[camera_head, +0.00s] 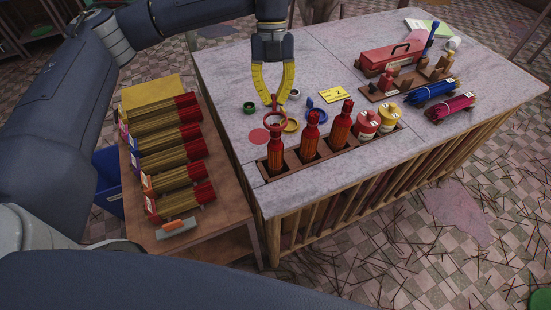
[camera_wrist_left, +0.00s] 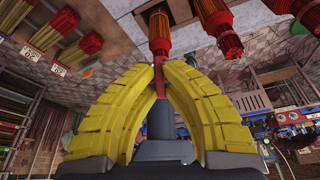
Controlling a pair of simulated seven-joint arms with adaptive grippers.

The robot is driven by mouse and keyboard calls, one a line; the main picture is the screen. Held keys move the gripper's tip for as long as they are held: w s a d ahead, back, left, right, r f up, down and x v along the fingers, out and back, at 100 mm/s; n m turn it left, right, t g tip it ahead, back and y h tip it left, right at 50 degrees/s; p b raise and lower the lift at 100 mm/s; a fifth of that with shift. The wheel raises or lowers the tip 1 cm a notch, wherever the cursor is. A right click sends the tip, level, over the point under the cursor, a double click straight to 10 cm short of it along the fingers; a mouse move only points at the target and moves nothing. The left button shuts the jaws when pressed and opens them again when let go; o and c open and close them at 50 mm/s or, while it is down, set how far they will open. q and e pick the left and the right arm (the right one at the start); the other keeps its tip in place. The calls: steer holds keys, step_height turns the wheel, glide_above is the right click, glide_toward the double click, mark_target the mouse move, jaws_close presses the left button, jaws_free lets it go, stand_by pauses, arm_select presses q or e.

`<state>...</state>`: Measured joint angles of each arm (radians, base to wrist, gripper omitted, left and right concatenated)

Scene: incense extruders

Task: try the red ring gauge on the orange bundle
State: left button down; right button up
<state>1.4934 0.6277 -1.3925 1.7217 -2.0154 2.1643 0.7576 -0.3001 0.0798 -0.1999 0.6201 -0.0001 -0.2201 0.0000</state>
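My left gripper (camera_head: 273,98) is above the marble counter, its yellow fingers closed together at the tips. The red ring gauge (camera_head: 274,130) hangs below the fingertips by its handle. In the left wrist view the fingertips (camera_wrist_left: 159,82) meet around a thin red piece. Tied stick bundles with dark red ends lie in a row on the side table at left. My right gripper is not in view.
A red toolbox (camera_head: 390,56) stands farther right.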

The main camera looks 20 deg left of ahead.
arm_select(q)
steer(key=shift+r, duration=1.1)
